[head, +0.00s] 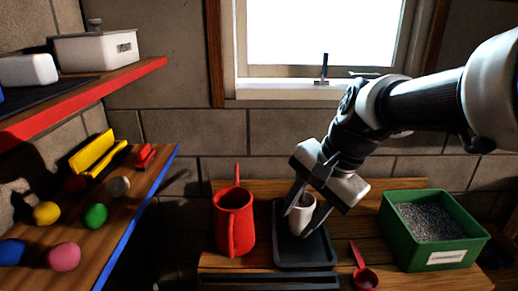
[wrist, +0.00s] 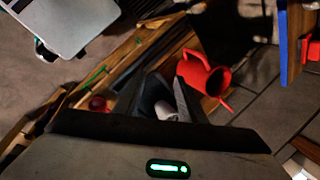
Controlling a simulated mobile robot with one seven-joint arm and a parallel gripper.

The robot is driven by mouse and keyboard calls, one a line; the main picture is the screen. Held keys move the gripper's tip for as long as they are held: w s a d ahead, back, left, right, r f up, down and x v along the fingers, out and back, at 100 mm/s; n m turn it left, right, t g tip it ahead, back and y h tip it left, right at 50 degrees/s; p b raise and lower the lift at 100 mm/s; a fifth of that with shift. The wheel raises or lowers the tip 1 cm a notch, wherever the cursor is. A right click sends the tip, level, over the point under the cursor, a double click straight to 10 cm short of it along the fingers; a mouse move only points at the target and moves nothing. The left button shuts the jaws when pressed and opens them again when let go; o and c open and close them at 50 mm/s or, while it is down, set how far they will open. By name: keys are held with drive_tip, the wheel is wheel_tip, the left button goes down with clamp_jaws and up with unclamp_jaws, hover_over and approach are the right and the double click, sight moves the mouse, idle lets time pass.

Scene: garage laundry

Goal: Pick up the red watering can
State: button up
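The red watering can (head: 222,222) stands upright on the wooden bench, left of the black tray (head: 300,262). Its handle faces the head camera and a thin red spout rises behind it. It also shows in the wrist view (wrist: 194,74), to the right of the fingers. My gripper (head: 312,208) is over the black tray, to the right of the can and apart from it. Its fingers are spread on either side of a small white cup (head: 301,216). I cannot tell whether a finger touches the cup. The cup is partly hidden between the fingers in the wrist view (wrist: 165,111).
A green bin of grey granules (head: 459,245) stands on the right of the bench. A red scoop (head: 364,277) lies before it. A blue-edged shelf (head: 137,205) with coloured balls and blocks is at left. The window wall is close behind.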

drive_tip(key=w+a+f+m+g+p, duration=0.1)
drive_tip(key=w+a+f+m+g, duration=0.1)
drive_tip(key=w+a+m, duration=0.3)
drive_tip(key=m+y+p, duration=0.1)
drive_tip(key=m, duration=0.3)
approach(233, 256)
drive_tip(key=shift+g, duration=0.3)
drive_tip(key=shift+w+a+b+x, duration=0.2)
drive_tip(key=shift+b+x, duration=0.2)
drive_tip(key=shift+x, duration=0.9)
drive_tip(key=shift+w+a+b+x, duration=0.1)
drive_tip(key=shift+w+b+x, duration=0.2)
drive_tip(key=shift+x, duration=1)
drive_tip(key=shift+w+a+b+x, duration=0.1)
drive_tip(key=shift+b+x, duration=0.35)
drive_tip(key=shift+x, duration=0.85)
drive_tip(key=shift+r, duration=0.2)
clamp_jaws()
drive_tip(key=shift+w+r, duration=0.1)
drive_tip(key=shift+w, duration=0.05)
